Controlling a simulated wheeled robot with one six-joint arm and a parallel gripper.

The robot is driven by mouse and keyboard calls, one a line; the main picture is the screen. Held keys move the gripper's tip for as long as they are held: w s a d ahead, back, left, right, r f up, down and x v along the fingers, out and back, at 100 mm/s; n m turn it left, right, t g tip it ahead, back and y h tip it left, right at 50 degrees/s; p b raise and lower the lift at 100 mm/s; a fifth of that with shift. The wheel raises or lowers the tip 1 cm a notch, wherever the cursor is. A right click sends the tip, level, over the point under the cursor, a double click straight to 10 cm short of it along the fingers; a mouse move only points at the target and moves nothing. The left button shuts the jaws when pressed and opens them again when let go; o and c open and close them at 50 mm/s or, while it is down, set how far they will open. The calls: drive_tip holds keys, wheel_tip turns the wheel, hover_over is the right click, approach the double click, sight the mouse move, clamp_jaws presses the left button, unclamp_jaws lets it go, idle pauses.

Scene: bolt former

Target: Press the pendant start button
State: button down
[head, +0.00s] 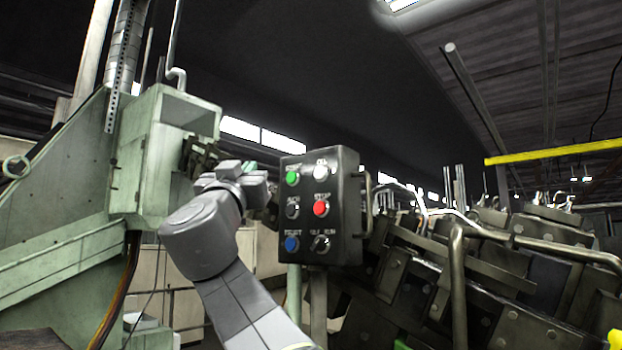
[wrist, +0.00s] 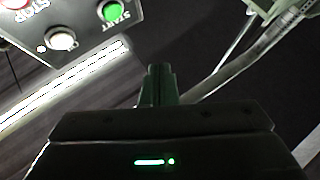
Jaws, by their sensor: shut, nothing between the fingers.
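The pendant box (head: 345,215) is a dark box on a post in the head view. Its green start button (head: 292,178) is at the top left of its face. In the wrist view the green start button (wrist: 113,11) shows at the top edge, with START lettered beside it. My gripper (wrist: 157,72) is shut and empty in the wrist view, its fingertips below and right of the button and apart from it. In the head view my arm reaches up just left of the box, and the fingertips are hard to make out there.
The pendant also carries a white button (head: 321,168), a red stop button (head: 321,208), a black knob (head: 292,208), a blue button (head: 292,244) and another black knob (head: 320,244). A green machine housing (head: 150,150) stands left of my arm. Dark machinery (head: 480,270) fills the right.

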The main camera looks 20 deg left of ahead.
sight(292, 178)
drive_tip(key=w+d+b, duration=0.1)
drive_tip(key=w+d, duration=0.2)
drive_tip(key=w, duration=0.4)
drive_tip(key=shift+w, duration=0.15)
drive_tip(key=shift+w+d+f+b, duration=0.1)
drive_tip(key=shift+w+f+b, duration=0.1)
drive_tip(key=shift+b, duration=0.4)
idle(1.5)
drive_tip(key=shift+w+d+r, duration=0.1)
drive_tip(key=shift+w+r, duration=0.05)
drive_tip(key=shift+w, duration=0.05)
